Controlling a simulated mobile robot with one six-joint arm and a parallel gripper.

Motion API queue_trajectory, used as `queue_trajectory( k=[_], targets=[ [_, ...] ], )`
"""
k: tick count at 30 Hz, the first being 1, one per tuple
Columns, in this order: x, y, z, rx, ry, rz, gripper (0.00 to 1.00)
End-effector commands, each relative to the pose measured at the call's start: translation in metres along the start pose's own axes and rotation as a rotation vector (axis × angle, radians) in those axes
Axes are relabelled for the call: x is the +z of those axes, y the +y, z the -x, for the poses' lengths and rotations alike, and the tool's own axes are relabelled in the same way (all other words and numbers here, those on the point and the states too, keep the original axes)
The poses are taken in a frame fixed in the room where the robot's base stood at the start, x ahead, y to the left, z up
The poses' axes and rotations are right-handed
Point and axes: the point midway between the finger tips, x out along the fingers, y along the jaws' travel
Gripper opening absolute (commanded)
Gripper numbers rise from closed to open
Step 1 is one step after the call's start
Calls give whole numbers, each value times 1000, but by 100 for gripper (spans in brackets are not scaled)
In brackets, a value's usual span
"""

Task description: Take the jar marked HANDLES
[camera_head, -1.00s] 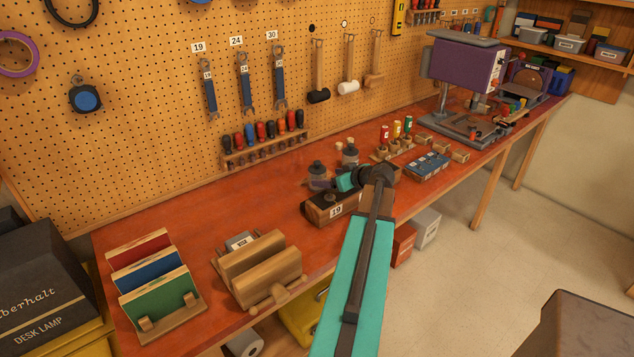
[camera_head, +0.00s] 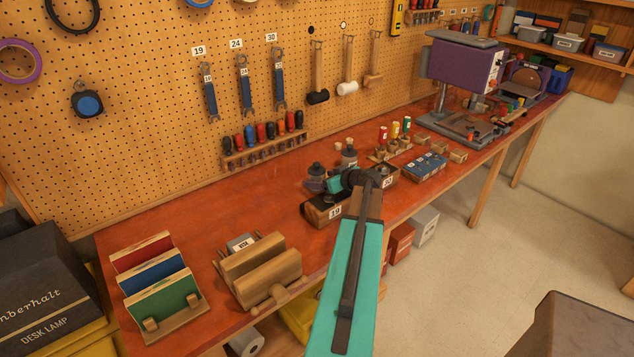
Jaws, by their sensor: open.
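Two small dark-lidded jars stand on the red bench behind the wooden boxes: a left jar (camera_head: 315,174) and a right jar (camera_head: 349,156). Any writing on them is too small to read, so I cannot tell which is marked HANDLES. My gripper (camera_head: 324,187) is at the left jar, in front of its lower part and partly hiding it. My gripper is open; its fingertips are small and partly hidden, and I cannot tell whether they are around the jar or beside it.
A wooden box marked 19 (camera_head: 327,211) stands just below my gripper, with another box marked 30 (camera_head: 387,181) to its right. A screwdriver rack (camera_head: 262,152) hangs behind. The bench left of the jars (camera_head: 215,205) is clear.

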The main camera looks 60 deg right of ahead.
Motion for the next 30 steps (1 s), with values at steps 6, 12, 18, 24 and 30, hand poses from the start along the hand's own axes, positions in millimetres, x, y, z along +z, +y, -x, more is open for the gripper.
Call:
queue_trajectory(
  k=[6,12,18,24,30],
  targets=[
    [-1,0,-15,-2,0,1,75],
    [0,-1,-16,-1,0,1,75],
    [0,-1,-16,-2,0,1,75],
    [0,-1,-16,-2,0,1,69],
    [0,-1,-16,-2,0,1,36]
  ],
)
